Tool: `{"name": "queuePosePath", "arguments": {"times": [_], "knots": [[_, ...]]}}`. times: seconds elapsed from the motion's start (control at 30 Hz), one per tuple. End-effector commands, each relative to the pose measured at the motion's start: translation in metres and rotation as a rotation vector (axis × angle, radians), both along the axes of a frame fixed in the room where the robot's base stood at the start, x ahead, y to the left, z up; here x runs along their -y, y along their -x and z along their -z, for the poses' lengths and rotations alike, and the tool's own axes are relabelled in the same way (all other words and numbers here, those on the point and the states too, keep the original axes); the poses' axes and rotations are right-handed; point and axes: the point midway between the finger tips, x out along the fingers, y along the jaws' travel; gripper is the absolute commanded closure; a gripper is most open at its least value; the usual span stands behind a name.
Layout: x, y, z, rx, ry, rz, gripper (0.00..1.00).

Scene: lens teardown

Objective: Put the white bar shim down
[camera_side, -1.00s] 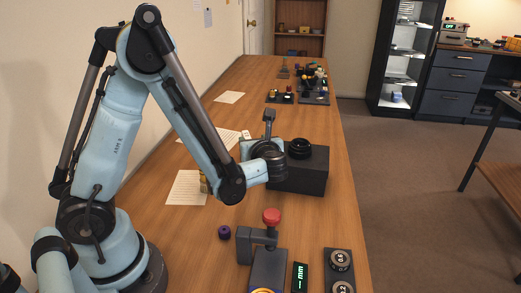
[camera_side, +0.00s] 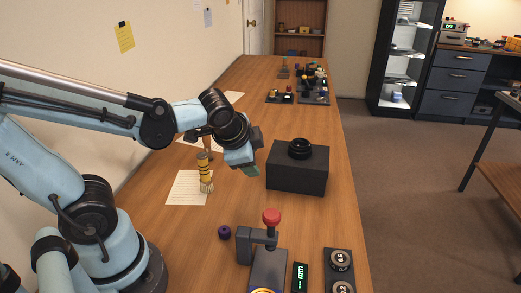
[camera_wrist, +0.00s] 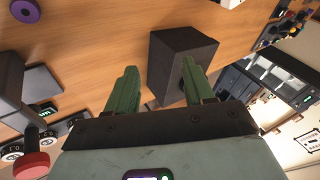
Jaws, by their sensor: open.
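My gripper (camera_side: 252,170) is over the table, just left of a dark box (camera_side: 297,172) in the side view. In the wrist view, my gripper (camera_wrist: 158,68) shows two green fingers spread apart, with no object visibly held between them. The dark box (camera_wrist: 172,50) lies beyond the fingers in that view. I cannot make out the white bar shim in either current view. It may be hidden or too small to tell.
A black lens part (camera_side: 299,148) sits on the dark box. A purple ring (camera_side: 224,232) and a red-knobbed press (camera_side: 271,217) are nearer. Bare table lies between ring and box.

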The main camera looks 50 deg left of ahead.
Motion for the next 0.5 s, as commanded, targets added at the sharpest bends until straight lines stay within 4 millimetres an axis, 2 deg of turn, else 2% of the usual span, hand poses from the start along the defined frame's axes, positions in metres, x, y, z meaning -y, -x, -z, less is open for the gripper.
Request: {"name": "queuePosePath", "arguments": {"times": [0.1, 0.23, 0.33, 0.5], "knots": [[0.016, 0.015, -0.006, 0.082, 0.239, -0.166, 0.47], [0.029, 0.024, -0.012, 0.137, 0.439, -0.309, 0.47], [0.035, 0.027, -0.015, 0.158, 0.53, -0.374, 0.47], [0.039, 0.029, -0.016, 0.168, 0.579, -0.411, 0.47]]}}
